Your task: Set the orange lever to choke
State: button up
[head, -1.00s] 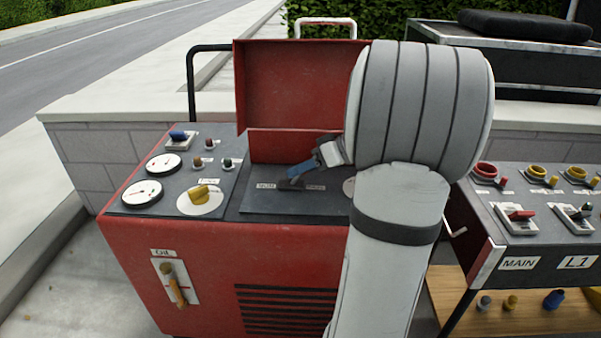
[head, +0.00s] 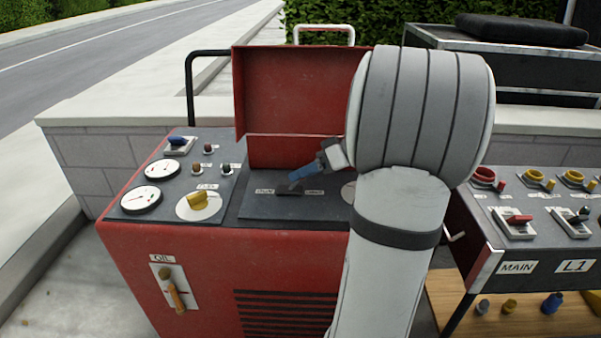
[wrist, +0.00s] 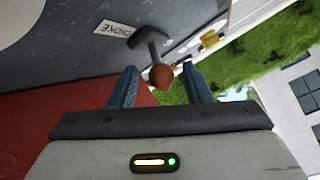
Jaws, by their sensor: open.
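A small dark lever with an orange-brown ball end (wrist: 160,76) rises from the grey panel in the wrist view. A label reading like CHOKE (wrist: 114,34) lies left of its base. My gripper (wrist: 160,85) is open, with one blue finger on either side of the ball; contact cannot be told. In the head view my gripper (head: 294,180) reaches down from the right over the lever's dark base (head: 290,189). The base lies between two labels too small to read, and the fingers hide the ball there. Another orange-handled lever (head: 174,290), labelled OIL, is on the red front.
The red machine (head: 160,250) also carries a yellow knob (head: 198,202), two gauges and small switches on the left. Its raised red lid (head: 300,88) stands behind the panel. A dark switch panel labelled MAIN and L1 (head: 490,240) stands to the right.

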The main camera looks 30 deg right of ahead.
jog(key=p+v, duration=0.1)
jog(key=v, duration=0.5)
jog(key=shift+r+p, duration=0.1)
jog(key=shift+p, duration=0.2)
jog(key=s+a+r+m+g+h+p, duration=0.1)
jog(key=s+a+r+h+p, duration=0.3)
jog(key=a+r+p, duration=0.7)
jog(key=s+a+r+m+g+h+p, duration=0.2)
jog(key=s+a+r+p, duration=0.5)
jog(key=p, duration=1.2)
jog(key=a+r+g+h, duration=0.1)
jog(key=a+r+h, duration=0.1)
jog(key=a+r, duration=0.2)
jog(key=shift+s+a+r+m+g+h, duration=0.3)
jog(key=shift+s+a+r+g+h, duration=0.1)
jog(key=shift+a, duration=0.2)
